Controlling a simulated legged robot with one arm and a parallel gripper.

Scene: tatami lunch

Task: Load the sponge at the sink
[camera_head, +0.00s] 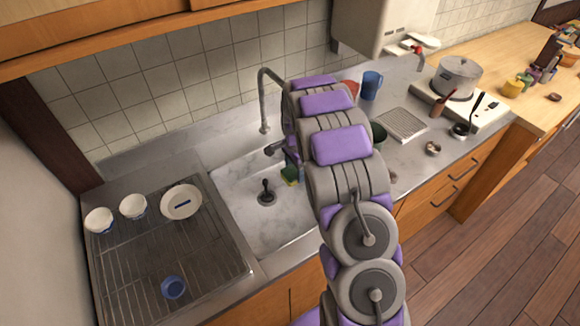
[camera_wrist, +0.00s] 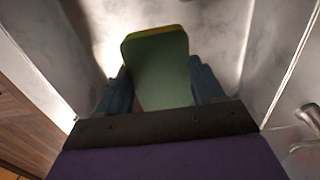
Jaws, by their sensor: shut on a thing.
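The sponge (camera_head: 290,175) is green and yellow and shows just left of my arm, over the right part of the sink basin (camera_head: 252,225). It also shows large in the wrist view (camera_wrist: 158,75), upright between the two dark blue fingers. My gripper (camera_wrist: 160,90) is shut on the sponge. In the head view the arm hides most of the gripper and the right side of the sink.
Left of the sink a wire drying rack (camera_head: 215,245) holds two white bowls (camera_head: 133,206), a white plate (camera_head: 181,215) and a blue cup (camera_head: 174,288). A dark drain fitting (camera_head: 267,194) sits in the basin. To the right are a blue mug (camera_head: 371,86) and a pot (camera_head: 457,76).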

